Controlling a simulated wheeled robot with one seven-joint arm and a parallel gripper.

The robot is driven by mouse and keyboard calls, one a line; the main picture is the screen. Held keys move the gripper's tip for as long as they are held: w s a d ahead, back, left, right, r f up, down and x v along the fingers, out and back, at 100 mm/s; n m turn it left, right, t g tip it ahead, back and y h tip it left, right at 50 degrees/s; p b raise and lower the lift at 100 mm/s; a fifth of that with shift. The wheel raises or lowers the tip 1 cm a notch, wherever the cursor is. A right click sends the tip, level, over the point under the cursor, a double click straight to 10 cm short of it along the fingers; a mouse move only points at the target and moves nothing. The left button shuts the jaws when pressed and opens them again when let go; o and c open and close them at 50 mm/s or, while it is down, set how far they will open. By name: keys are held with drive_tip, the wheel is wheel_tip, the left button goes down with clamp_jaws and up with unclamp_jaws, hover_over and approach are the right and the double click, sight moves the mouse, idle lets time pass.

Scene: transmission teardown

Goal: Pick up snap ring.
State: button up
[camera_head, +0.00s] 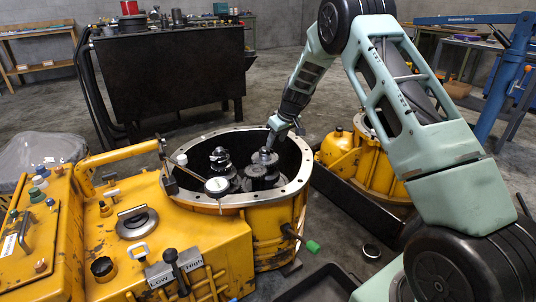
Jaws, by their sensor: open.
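My gripper (269,147) points down over the open round housing (247,224) of the yellow transmission. Its tips are just above or at the top of the right-hand gear shaft (262,172); I cannot tell whether they touch it. The jaws are open, but the fingers are very small in this view. I cannot make out the snap ring; it is too small to see or hidden by the gripper. A second gear shaft (221,165) stands to the left inside the housing.
The grey flanged rim (296,178) surrounds the shafts closely. Another yellow housing (345,155) stands behind right. A dark workbench (172,75) stands behind.

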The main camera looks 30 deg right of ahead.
sight(270, 155)
drive_tip(key=b+x, duration=0.2)
drive_tip(key=x, duration=0.3)
drive_tip(key=shift+s+a, duration=0.1)
drive_tip(key=shift+a, duration=0.1)
clamp_jaws()
wheel_tip(270, 155, up, 10)
drive_tip(key=p, duration=0.4)
